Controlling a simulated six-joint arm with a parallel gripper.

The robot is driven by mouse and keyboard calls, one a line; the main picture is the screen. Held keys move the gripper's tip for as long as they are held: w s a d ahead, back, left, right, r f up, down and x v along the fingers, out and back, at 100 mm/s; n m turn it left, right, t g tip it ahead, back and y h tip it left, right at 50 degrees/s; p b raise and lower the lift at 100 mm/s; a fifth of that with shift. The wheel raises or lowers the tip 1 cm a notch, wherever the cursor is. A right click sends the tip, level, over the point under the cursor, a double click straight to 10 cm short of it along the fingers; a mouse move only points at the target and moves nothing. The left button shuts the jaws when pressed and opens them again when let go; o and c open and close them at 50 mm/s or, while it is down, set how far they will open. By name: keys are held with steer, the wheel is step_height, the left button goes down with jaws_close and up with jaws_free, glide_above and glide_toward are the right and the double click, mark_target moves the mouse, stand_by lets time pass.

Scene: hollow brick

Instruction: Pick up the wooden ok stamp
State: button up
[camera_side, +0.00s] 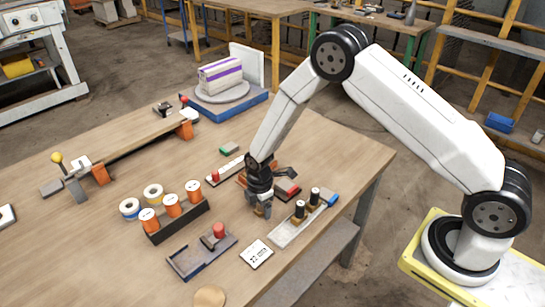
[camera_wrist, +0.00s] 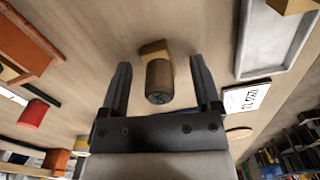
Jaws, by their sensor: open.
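A stamp with a brown cylindrical handle and a pale wooden block (camera_wrist: 158,78) stands on the table, in the middle of the wrist view. Any "ok" marking is hidden from me. My gripper (camera_wrist: 160,62) is open, with one dark finger on each side of the stamp and visible gaps between. In the side view my gripper (camera_side: 262,207) points down at the table just left of the grey tray, and the stamp is mostly hidden by it.
A grey tray (camera_side: 287,238) with black-handled stamps lies close at the right. A white card (camera_side: 257,254) and a dark holder with a red knob (camera_side: 219,230) lie nearer the front. A rack of orange spools (camera_side: 171,206) stands left.

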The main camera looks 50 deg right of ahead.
steer(key=shift+f, duration=0.15)
steer(key=shift+c, duration=0.2)
jaws_close()
